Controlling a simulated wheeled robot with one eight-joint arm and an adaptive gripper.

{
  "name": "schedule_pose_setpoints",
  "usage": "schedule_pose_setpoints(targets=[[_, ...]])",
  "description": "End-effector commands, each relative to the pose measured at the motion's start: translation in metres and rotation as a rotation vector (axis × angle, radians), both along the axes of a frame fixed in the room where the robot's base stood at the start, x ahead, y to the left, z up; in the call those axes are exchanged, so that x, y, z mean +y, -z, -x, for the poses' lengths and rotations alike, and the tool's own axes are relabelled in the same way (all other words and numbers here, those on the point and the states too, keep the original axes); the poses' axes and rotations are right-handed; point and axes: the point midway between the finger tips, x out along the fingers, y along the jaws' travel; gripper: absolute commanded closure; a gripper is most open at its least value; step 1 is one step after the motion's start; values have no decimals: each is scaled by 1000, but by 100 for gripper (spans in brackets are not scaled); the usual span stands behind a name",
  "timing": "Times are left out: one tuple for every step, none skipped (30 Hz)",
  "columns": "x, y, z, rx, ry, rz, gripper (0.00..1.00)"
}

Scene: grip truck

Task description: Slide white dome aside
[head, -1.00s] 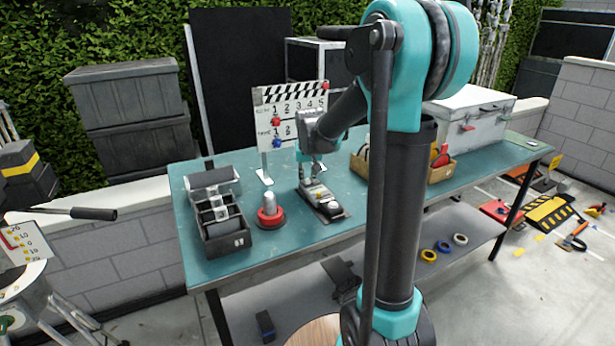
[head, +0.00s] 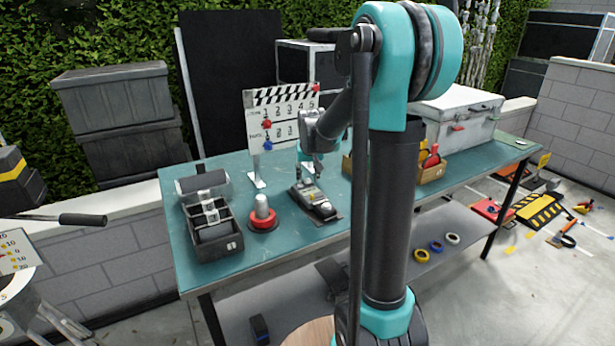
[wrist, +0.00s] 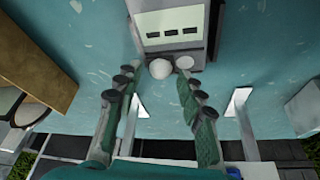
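The white dome (wrist: 160,68) is small and round. In the wrist view it sits at the near edge of a grey device (wrist: 176,42), between my fingertips. In the head view the device (head: 315,200) lies on the teal table, and the dome is too small to make out there. My gripper (wrist: 158,82) is open, with one finger on each side of the dome and no clear contact visible. In the head view my gripper (head: 311,165) points down over the device's rear end.
A clapperboard (head: 281,112) stands behind the device. A red-based grey cylinder (head: 263,218) and a black divided box (head: 216,243) stand to the left. A wooden crate (head: 432,172) and a silver case (head: 462,118) are to the right. The table front beside the device is clear.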

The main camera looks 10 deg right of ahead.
Motion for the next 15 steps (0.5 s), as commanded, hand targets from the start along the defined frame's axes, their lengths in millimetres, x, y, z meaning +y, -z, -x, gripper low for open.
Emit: schedule_pose_setpoints(targets=[[0, 0, 0, 0, 0, 0, 60], [0, 0, 0, 0, 0, 0, 60], [0, 0, 0, 0, 0, 0, 60], [0, 0, 0, 0, 0, 0, 60], [0, 0, 0, 0, 0, 0, 60], [0, 0, 0, 0, 0, 0, 60], [0, 0, 0, 0, 0, 0, 60], [0, -1, 0, 0, 0, 0, 60], [0, -3, 1, 0, 0, 0, 60], [0, -5, 2, 0, 0, 0, 60], [0, -7, 3, 0, 0, 0, 60], [1, -11, 4, 0, 0, 0, 60], [1, -14, 6, 0, 0, 0, 60], [1, -19, 8, 0, 0, 0, 60], [1, -25, 11, 0, 0, 0, 60]])
